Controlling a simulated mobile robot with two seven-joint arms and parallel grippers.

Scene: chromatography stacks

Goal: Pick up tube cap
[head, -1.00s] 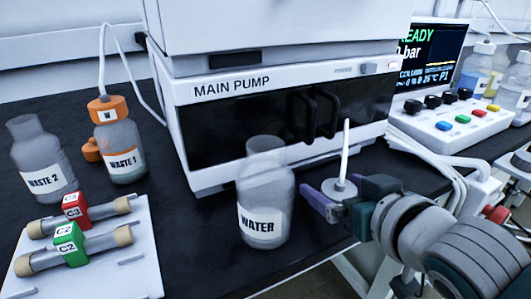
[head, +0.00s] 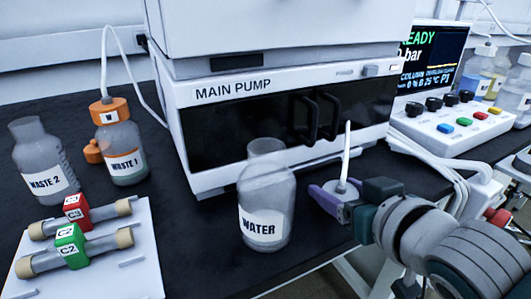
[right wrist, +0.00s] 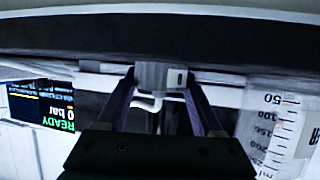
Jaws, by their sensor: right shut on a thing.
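The tube cap (head: 347,155) is white, with a thin tube standing upright from a round base. My right gripper (head: 336,197), with purple fingers, is shut on its base, just right of the WATER bottle. In the right wrist view, a pale grey block-like piece, apparently the cap (right wrist: 160,76), sits between the two fingertips. The fingers hide part of the base, so I cannot tell whether it touches the bench. The clear WATER bottle (head: 265,205) stands with an open neck. My left gripper is not in view.
The main pump (head: 290,100) stands behind the bottle. WASTE 1 (head: 123,150), WASTE 2 (head: 45,165) and a white tray (head: 140,275) with two columns are at left. White cables (head: 440,160) and a button box (head: 450,125) are at right.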

